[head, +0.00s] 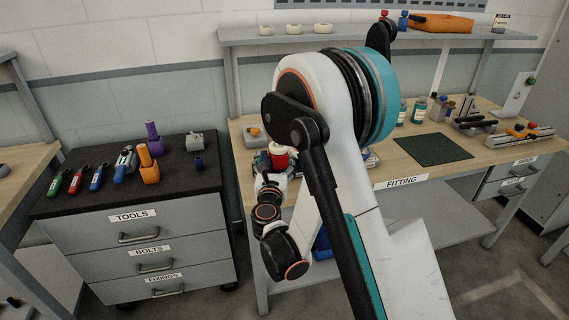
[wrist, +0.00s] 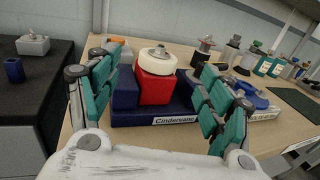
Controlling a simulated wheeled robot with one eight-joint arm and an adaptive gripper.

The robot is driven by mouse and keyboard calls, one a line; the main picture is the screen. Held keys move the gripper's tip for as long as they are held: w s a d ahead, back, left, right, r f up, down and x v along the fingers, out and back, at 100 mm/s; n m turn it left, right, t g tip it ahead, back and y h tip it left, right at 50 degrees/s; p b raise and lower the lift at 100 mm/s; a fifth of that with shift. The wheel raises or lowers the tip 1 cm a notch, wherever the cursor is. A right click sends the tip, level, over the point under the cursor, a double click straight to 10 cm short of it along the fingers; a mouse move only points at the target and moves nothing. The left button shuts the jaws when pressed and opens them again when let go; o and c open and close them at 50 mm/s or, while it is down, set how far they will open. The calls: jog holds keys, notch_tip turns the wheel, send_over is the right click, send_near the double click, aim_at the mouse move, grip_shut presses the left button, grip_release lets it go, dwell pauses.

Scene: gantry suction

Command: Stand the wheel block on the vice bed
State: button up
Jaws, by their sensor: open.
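The wheel block, a red block with a cream wheel (wrist: 156,62) on top, sits upright on a dark blue holder (wrist: 125,95) labelled "Cindervane". Its red and cream top shows in the head view (head: 281,160), partly hidden by my arm. My gripper (wrist: 160,78) is open, with one teal finger on each side of the block; I cannot tell whether either touches it. A long grey metal fixture (head: 520,139) with orange and red parts lies at the right end of the fitting bench; it looks like the vice, and its bed is too small to make out.
Bottles (head: 419,109) and a dark green mat (head: 433,149) lie on the bench between the block and the fixture. A shelf (head: 350,40) runs above the bench. A drawer cabinet (head: 130,230) with hand tools stands at left. The mat is bare.

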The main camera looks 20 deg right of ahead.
jog(key=s+a+r+n+t+y, duration=0.1)
jog(key=a+r+n+y, duration=0.15)
jog(key=r+n, duration=0.35)
jog(key=s+a+r+n+t+y, duration=0.1)
jog(key=r+n+y, duration=0.2)
jog(key=r+n, duration=0.3)
jog(key=s+a+r+n+g+y, duration=0.4)
jog(key=s+n, duration=0.3)
jog(key=n, duration=0.4)
jog(key=s+d+f+n+g+h, duration=0.1)
jog(key=s+d+f+n+g, duration=0.1)
jog(key=s+n, duration=0.3)
jog(key=s+d+f+n+g+h, duration=0.1)
jog(key=s+d+f+n+g, duration=0.2)
jog(key=s, duration=1)
jog(key=s+d+f+n+g+h, duration=0.2)
jog(key=s+d+f+n+g, duration=0.1)
jog(key=s+d+n, duration=0.3)
jog(key=s+n, duration=0.2)
jog(key=s, duration=0.1)
jog(key=shift+f, duration=0.2)
